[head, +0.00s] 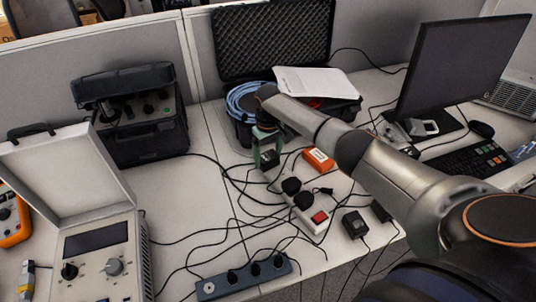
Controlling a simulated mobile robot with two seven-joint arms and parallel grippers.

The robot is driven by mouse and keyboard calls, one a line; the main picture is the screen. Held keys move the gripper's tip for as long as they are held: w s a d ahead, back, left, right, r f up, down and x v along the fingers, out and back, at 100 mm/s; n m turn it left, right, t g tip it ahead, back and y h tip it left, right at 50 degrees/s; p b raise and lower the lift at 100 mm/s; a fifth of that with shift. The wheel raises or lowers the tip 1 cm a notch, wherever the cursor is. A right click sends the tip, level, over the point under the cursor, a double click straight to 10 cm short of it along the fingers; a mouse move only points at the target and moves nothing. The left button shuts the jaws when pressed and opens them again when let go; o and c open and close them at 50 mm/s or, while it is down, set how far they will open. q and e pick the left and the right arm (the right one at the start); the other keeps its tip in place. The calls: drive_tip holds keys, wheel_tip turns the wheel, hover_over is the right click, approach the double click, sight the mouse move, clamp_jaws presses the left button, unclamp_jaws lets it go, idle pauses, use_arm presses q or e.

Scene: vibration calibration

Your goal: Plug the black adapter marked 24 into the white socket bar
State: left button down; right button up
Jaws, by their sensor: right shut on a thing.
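The white socket bar (311,209) lies on the desk, right of centre, running from back left to front right. Its red switch (319,217) is at the near end, and two black plugs (291,185) sit along it. My right gripper (265,153) points down at the bar's far end and is shut on a black adapter (270,159). The adapter is at or just above the bar; I cannot tell whether it touches. Its marking is too small to read. My left gripper is not in view.
Black adapters (355,225) lie right of the bar, and an orange box (318,159) lies behind it. Loose cables cross the desk. A blue-grey socket strip (243,277) is at the front edge. An open black case (272,40) and a monitor (462,62) stand behind.

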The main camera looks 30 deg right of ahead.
drive_tip(key=shift+s+f, duration=0.15)
drive_tip(key=shift+f, duration=0.1)
drive_tip(key=o, duration=1.2)
drive_tip(key=shift+c, duration=0.2)
drive_tip(key=shift+r, duration=0.1)
drive_tip(key=shift+r+p, duration=2.25)
drive_tip(key=shift+p, duration=0.05)
drive_tip(key=shift+r, duration=0.2)
drive_tip(key=shift+r+p, duration=0.15)
drive_tip(key=shift+p, duration=0.2)
